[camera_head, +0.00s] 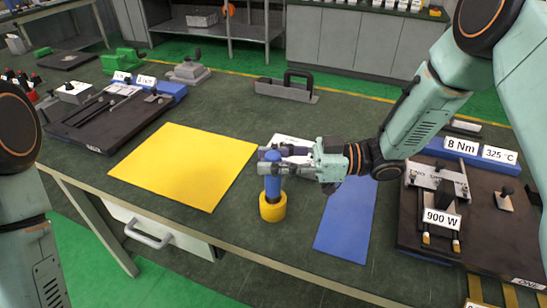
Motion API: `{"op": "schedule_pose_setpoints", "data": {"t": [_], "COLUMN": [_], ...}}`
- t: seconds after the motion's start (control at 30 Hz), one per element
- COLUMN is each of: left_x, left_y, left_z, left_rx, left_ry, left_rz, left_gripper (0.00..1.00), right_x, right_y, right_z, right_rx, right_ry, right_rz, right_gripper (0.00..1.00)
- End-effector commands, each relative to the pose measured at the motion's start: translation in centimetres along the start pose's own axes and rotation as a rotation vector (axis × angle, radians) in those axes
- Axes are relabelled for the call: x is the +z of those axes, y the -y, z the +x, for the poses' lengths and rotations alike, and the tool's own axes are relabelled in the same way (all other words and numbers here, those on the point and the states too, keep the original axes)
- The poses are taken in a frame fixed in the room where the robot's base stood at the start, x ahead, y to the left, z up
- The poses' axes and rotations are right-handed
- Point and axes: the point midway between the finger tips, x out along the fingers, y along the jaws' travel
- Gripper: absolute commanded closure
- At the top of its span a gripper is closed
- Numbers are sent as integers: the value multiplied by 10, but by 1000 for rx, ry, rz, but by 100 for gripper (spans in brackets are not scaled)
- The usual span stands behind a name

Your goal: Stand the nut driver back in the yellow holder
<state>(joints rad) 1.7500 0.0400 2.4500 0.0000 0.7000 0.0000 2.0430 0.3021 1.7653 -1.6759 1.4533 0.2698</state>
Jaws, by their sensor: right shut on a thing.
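The nut driver (272,187) has a blue handle and stands upright near the bench's front edge. The yellow holder (273,211) is a short round cup directly below it. The blue handle's lower end meets the holder's opening; how deep it sits inside I cannot tell. My right gripper (271,162) comes in from the right and is shut on the upper part of the nut driver. My left arm shows at the left edge, but its gripper is out of view.
A yellow mat (185,165) lies left of the holder and a blue mat (346,222) right of it. A dark fixture plate (430,253) with a "900 W" label fills the right. Another fixture board (95,125) is at left.

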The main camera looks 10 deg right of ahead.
Motion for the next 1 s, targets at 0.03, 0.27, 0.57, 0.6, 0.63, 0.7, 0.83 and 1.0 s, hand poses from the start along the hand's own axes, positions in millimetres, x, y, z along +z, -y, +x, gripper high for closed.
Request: {"op": "schedule_pose_setpoints", "data": {"t": [0.03, 0.27, 0.57, 0.6, 0.63, 0.7, 0.83, 1.0], "left_x": [0, 0, 0, 0, 0, 0, 0, 0], "left_y": [0, 0, 0, 0, 0, 0, 0, 0], "left_z": [1, 4, 6, 6, 6, 6, 6, 6], "left_rx": [0, 0, 0, 0, 0, 0, 0, 0], "left_ry": [0, 0, 0, 0, 0, 0, 0, 0], "left_rz": [0, 0, 0, 0, 0, 0, 0, 0], "left_gripper": [60, 60, 60, 60, 60, 60, 60, 60], "right_x": [1, 6, 9, 9, 9, 9, 9, 10], "right_y": [0, 0, 0, 0, 0, 0, 0, 0], "right_z": [0, 0, 0, 0, 0, 0, 0, 0], "right_rx": [0, 0, 0, 0, 0, 0, 0, 0], "right_ry": [-2, -2, -2, -2, -1, -1, -1, 0], "right_rz": [-1, -1, -1, -1, -1, -1, 0, 0], "right_gripper": [100, 100, 63, 59, 57, 51, 44, 44]}}
